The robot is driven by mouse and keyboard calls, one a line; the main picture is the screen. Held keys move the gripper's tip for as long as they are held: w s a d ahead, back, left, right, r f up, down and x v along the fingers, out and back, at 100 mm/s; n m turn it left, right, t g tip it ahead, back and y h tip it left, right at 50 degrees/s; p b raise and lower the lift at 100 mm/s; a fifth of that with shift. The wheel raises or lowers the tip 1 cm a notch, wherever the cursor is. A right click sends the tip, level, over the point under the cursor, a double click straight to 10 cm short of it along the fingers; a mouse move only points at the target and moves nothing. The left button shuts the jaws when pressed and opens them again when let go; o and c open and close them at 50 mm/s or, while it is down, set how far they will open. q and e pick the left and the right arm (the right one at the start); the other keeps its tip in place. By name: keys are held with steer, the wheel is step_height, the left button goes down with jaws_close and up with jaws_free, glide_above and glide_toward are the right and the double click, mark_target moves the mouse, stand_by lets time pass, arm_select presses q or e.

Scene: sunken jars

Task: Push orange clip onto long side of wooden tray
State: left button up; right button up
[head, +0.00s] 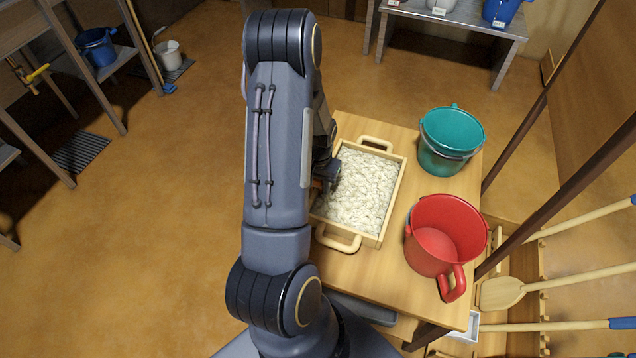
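The wooden tray (387,212) stands on a wooden table and is filled with a pale, flaky material. It has a loop handle at its far end and another at its near end. My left gripper (327,180) is at the tray's left long side, pointing down near the rim. My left arm covers much of that side and most of the gripper. I cannot tell whether its fingers are open or shut or hold anything. No orange clip can be made out. My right gripper is not in view.
A teal bucket (452,140) and a red bucket (445,236) stand on the table (372,282) right of the tray. Dark posts rise beyond the table's right edge. Long-handled wooden tools (508,293) lie at the lower right. Open floor lies to the left.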

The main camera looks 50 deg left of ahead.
arm_select(q)
steer(key=shift+o, duration=1.3)
steer(key=shift+r+p, duration=0.85)
steer(key=shift+r, duration=3.05)
steer(key=d+r+t+h, duration=0.1)
steer(key=d+r+t, duration=0.1)
steer(key=d+r, duration=0.65)
steer(key=s+d+r+m+t+h, duration=0.3)
steer(key=s+d+r+m+t, duration=0.1)
steer(key=s+d+r, duration=0.95)
step_height(320, 180, up, 13)
steer(key=w+d+p, duration=0.1)
steer(key=p, duration=1.3)
steer(key=shift+w+d+p, duration=0.35)
